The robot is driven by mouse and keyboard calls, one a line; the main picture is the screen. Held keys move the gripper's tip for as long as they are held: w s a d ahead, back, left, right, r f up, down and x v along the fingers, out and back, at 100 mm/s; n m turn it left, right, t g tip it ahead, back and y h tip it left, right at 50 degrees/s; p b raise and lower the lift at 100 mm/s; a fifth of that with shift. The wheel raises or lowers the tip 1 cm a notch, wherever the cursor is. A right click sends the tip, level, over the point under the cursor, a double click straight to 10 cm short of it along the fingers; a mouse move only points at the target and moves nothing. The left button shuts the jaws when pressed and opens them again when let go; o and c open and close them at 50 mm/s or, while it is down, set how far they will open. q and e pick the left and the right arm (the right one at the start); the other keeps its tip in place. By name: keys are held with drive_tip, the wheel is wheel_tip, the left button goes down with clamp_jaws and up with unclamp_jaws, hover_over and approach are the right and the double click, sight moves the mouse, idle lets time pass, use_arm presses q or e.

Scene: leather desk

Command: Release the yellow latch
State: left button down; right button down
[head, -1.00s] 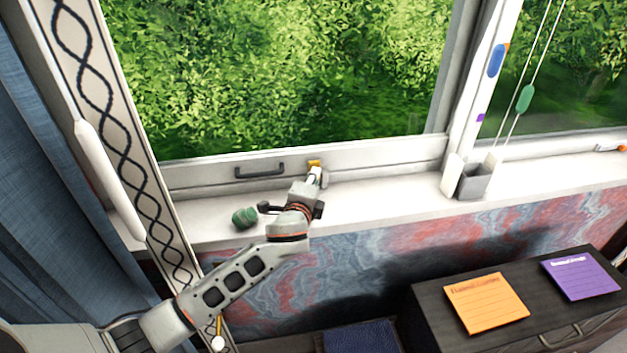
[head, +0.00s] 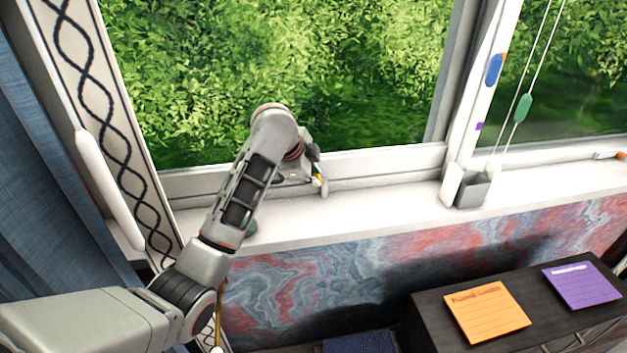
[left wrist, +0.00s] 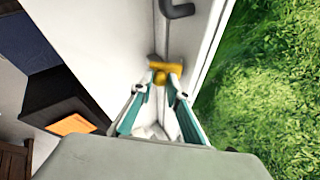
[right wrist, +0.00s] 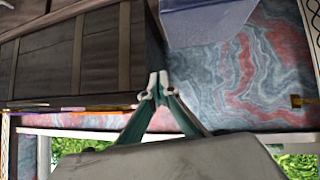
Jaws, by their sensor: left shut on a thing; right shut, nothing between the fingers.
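My right gripper (right wrist: 157,88) shows only in the right wrist view, shut and empty, in front of a dark cabinet and the marbled wall.
The white sill (head: 390,194) is mostly clear. A green object (head: 250,226) on it is partly hidden behind my left arm. A dark cabinet below bears an orange note (head: 487,312) and a purple note (head: 581,284).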

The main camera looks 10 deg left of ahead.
use_arm(q)
drive_tip(key=g, duration=0.1)
drive_tip(key=w+r+g+h, duration=0.1)
drive_tip(key=shift+a+r+n+g, duration=0.2)
drive_tip(key=shift+r+n+g, duration=0.1)
drive_tip(key=shift+g, duration=0.1)
drive_tip(key=shift+w+a+r+g, duration=0.15)
drive_tip(key=shift+w+r+g, duration=0.1)
drive_tip(key=shift+g, duration=0.55)
drive_tip(key=shift+h, duration=0.3)
drive_tip(key=c, duration=2)
unclamp_jaws()
drive_tip(key=shift+a, duration=0.1)
drive_tip(key=shift+o, duration=0.2)
drive_tip(key=shift+r, duration=0.2)
drive_tip(key=v, duration=1.1)
drive_tip(key=shift+a+r, duration=0.15)
drive_tip(key=shift+r, duration=0.1)
